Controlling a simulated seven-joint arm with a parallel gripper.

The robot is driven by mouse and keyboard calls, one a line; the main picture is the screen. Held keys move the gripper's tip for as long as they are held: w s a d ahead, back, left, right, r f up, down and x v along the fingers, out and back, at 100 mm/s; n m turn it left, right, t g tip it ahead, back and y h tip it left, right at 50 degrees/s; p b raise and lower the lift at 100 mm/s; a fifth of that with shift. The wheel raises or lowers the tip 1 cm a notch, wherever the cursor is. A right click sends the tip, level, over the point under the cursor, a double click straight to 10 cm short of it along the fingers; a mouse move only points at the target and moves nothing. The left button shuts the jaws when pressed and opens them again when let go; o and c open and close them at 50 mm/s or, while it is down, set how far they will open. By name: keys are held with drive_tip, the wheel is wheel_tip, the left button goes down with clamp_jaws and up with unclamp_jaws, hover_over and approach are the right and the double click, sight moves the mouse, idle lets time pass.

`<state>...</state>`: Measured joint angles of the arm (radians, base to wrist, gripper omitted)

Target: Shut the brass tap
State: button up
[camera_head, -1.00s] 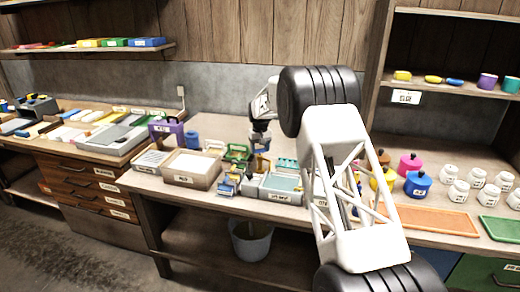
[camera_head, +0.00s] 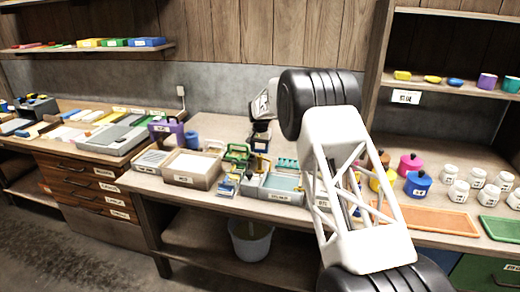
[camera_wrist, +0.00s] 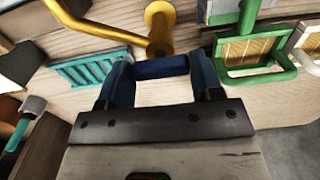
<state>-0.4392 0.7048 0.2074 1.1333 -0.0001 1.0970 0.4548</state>
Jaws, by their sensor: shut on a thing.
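The brass tap (camera_wrist: 159,42) shows at the top of the wrist view, with a round flange and a yellow pipe running up to the left. A dark blue bar (camera_wrist: 160,67) lies crosswise just below the brass body and looks like the tap's handle; whether they join is hard to see. My gripper (camera_wrist: 161,75) has one finger at each end of this bar and is shut on it. In the head view my gripper (camera_head: 260,146) is small and points down at the bench near the grey sink-like tray; the tap is mostly hidden there.
A teal slatted rack (camera_wrist: 92,66) lies close left of the fingers. A green-framed piece (camera_wrist: 250,55) stands close right. On the bench, a beige box (camera_head: 193,168) and a grey tray (camera_head: 280,188) stand nearby. A bucket (camera_head: 250,240) sits below.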

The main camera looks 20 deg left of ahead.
drive_tip(key=shift+r, duration=0.1)
drive_tip(key=o, duration=0.9)
drive_tip(key=shift+r, duration=0.1)
drive_tip(key=shift+r, duration=3.75)
